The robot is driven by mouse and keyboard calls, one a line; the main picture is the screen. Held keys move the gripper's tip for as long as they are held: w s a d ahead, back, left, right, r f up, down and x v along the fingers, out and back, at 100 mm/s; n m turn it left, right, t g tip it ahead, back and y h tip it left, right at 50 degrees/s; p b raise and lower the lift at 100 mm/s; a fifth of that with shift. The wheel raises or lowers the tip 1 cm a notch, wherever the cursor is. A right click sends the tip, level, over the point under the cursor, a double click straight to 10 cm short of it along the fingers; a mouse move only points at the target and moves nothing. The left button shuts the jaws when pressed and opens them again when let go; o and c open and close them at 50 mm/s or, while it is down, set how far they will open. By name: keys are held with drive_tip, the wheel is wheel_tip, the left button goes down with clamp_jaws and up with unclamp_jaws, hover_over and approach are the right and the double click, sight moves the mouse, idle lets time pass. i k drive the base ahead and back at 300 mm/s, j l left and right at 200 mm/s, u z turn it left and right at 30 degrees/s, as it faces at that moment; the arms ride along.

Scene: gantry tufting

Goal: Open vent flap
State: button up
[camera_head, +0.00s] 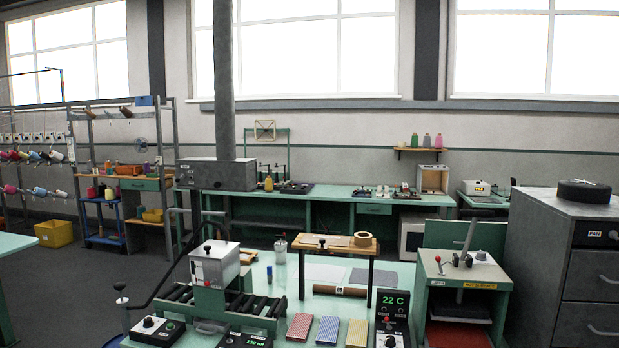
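I cannot pick out a vent flap with certainty. A grey vertical pipe (223,80) comes down from the top of the picture at the left of centre. It meets a wide grey box (215,174) with small labels on its front, too small to read. No open or shut flap can be made out on the box. A white box with an open front (433,179) stands on the back bench, and I cannot tell whether it has a flap. My gripper is not in view.
A pale green table (268,265) in front holds a roller machine (214,270), a small wooden stand (334,246) and a control panel reading 22 C (391,312). A grey drawer cabinet (565,265) stands at right. Dark floor (60,290) is open at left.

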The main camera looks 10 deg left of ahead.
sight(233, 177)
drive_tip(key=i+j+u, duration=0.25)
drive_tip(key=i+j, duration=0.25)
drive_tip(key=i+j+u, duration=0.2)
drive_tip(key=i+j, duration=0.15)
drive_tip(key=i, duration=0.2)
